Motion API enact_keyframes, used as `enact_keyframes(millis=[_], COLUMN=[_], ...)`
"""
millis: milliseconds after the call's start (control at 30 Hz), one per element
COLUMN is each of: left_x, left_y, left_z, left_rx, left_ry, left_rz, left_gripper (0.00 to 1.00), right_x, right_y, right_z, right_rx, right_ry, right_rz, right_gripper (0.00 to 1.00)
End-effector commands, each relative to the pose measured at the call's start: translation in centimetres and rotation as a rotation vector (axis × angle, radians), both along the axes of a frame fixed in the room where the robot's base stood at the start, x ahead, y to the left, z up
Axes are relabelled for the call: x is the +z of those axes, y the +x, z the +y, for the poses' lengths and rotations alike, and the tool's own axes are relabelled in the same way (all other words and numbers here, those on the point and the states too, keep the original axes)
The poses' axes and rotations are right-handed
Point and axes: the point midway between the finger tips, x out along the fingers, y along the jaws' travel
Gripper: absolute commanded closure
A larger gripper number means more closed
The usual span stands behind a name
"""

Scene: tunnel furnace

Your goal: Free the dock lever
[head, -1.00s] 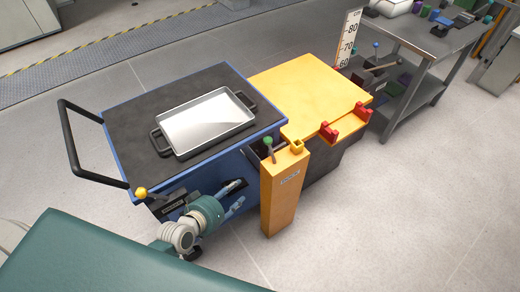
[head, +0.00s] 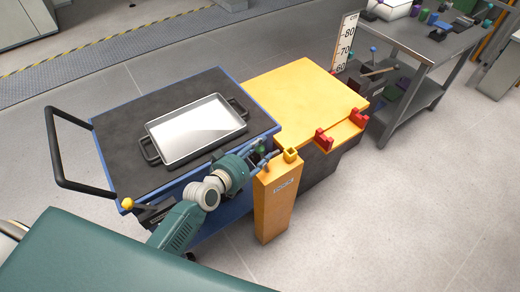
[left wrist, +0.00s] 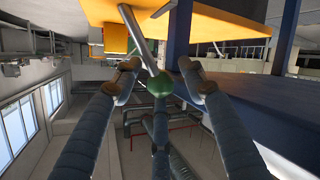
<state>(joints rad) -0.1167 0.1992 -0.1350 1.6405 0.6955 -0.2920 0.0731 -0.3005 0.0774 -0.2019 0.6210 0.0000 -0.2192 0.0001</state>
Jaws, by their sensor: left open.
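The dock lever shows in the left wrist view as a thin metal rod with a green ball knob (left wrist: 159,86). The rod runs up to the orange part above. In the head view the green knob (head: 261,150) is partly hidden by my fingers, beside the top of the orange dock post (head: 276,212). My left gripper (head: 268,153) is open at the lever. In the left wrist view its fingers (left wrist: 159,72) are spread around the knob, one on each side and one below. Whether any finger touches it, I cannot tell. My right gripper is not in view.
A blue cart (head: 105,160) with a dark top carries a metal tray (head: 195,128). It stands against a yellow table (head: 300,90) with red brackets (head: 323,139). A yellow knob (head: 127,203) is at the cart's near corner. Floor right of the post is clear.

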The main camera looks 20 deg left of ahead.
Motion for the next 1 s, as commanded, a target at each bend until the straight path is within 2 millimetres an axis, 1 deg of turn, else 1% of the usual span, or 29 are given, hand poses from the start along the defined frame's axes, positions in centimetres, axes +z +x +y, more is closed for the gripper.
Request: enact_keyframes(millis=[100, 333, 367, 400, 467, 500, 567, 1000], left_x=[-0.14, -0.16, -0.16, -0.16, -0.15, -0.16, -0.18, -0.18], left_y=[0.43, 0.46, 0.45, 0.45, 0.45, 0.44, 0.43, 0.12], left_z=[-0.16, -0.16, -0.16, -0.16, -0.16, -0.15, -0.15, -0.46], left_rx=[0.0, 0.0, 0.0, 0.0, 0.0, 0.0, -0.001, -0.002], left_ry=[0.0, 0.001, 0.0, 0.0, 0.0, 0.0, 0.0, 0.0], left_rz=[0.0, 0.0, 0.0, 0.0, 0.0, 0.0, 0.001, 0.006], left_gripper=[0.58, 0.58, 0.62, 0.7, 0.82, 0.9, 1.0, 1.0], right_x=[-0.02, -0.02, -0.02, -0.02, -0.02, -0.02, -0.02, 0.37], right_y=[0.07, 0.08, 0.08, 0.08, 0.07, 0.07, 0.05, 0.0], right_z=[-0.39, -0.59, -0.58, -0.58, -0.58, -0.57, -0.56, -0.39], right_rx=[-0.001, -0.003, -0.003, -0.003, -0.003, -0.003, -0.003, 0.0], right_ry=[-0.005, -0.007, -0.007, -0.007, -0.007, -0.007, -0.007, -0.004], right_rz=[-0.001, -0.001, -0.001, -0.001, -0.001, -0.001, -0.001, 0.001], right_gripper=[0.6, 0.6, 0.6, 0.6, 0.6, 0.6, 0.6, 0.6])
